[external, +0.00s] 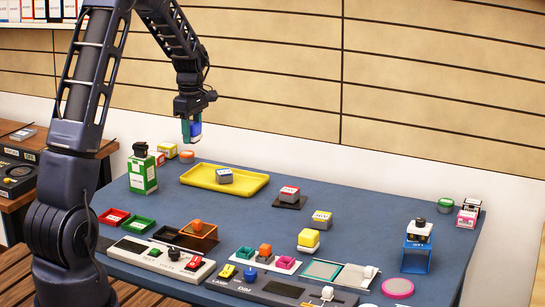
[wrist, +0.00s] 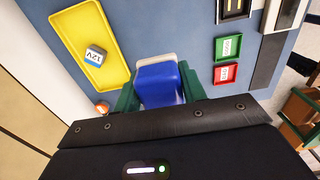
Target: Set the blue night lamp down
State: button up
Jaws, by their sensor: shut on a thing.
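The blue night lamp (external: 196,129) is a small blue block held high above the back left of the blue table (external: 375,200). In the wrist view the lamp (wrist: 160,85) shows a blue body with a pale grey edge at its far end. My gripper (external: 191,131) has green fingers, and in the wrist view the gripper (wrist: 160,92) is shut on the lamp from both sides. The lamp is clear of the table, and its underside is hidden.
A yellow tray (external: 247,184) with a grey 12V block (external: 224,176) lies below to the right. Red (external: 113,217) and green (external: 138,225) trays lie nearer the front. Bare table lies between them.

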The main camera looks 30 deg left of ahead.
send_over(234, 211)
notch_tip(234, 211, down, 20)
dwell(0.6)
jog(key=shift+f, duration=0.1)
jog(key=o, duration=1)
